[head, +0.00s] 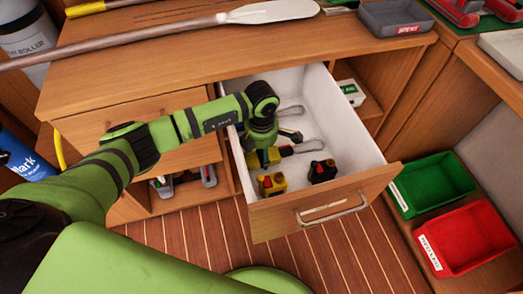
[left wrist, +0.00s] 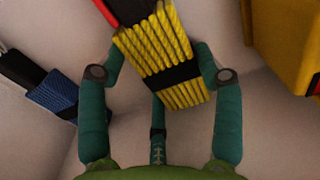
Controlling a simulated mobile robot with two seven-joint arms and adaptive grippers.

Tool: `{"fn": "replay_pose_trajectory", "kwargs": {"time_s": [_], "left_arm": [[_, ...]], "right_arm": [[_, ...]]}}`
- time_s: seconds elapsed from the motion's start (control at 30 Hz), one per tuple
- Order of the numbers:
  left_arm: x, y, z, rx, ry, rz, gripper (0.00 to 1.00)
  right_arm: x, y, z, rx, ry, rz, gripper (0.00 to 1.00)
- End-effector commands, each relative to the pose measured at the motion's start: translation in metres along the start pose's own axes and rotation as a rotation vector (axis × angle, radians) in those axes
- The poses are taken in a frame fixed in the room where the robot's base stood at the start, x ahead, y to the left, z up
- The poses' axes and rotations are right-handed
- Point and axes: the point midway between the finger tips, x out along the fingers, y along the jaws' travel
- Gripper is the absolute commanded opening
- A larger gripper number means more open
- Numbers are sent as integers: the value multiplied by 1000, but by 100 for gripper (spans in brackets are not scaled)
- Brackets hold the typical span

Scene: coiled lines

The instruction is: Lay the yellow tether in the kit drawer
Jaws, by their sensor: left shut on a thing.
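The yellow tether (left wrist: 168,42) is a coiled bundle with a black band and a red strand, in the left wrist view. My left gripper (head: 263,150) is shut on it, with fingers on both sides of the coil. The gripper reaches down inside the open kit drawer (head: 345,120), which has white walls and a wooden front. In the head view the gripper and arm hide most of the tether. I cannot tell whether the tether touches the drawer floor. My right gripper is not in view.
In the drawer lie a yellow item (head: 271,184), a black item (head: 322,171) and metal-looking pieces. A blue coil (left wrist: 55,95) shows in the wrist view. A paddle (head: 180,36) lies on the counter. Green (head: 437,182) and red (head: 463,238) bins stand right of the drawer.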

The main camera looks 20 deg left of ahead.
Motion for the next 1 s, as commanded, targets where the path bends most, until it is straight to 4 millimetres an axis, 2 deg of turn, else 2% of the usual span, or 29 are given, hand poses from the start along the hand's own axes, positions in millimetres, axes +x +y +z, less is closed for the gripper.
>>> {"fn": "replay_pose_trajectory", "kwargs": {"time_s": [0.3,0.33,0.37,0.4,0.77,0.87,1.0], "left_arm": [[-1,1,1,0,-2,1,17],[-1,1,1,0,-2,1,74],[-1,1,1,0,-2,1,86],[-1,1,1,0,-2,1,94],[0,0,0,0,1,0,94],[-8,1,0,1,-2,3,94],[-32,2,1,1,-4,5,94]], "right_arm": [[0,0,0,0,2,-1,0],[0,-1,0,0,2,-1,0],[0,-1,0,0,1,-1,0],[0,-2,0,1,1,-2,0],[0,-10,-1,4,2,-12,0],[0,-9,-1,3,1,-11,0],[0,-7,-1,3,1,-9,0]]}}
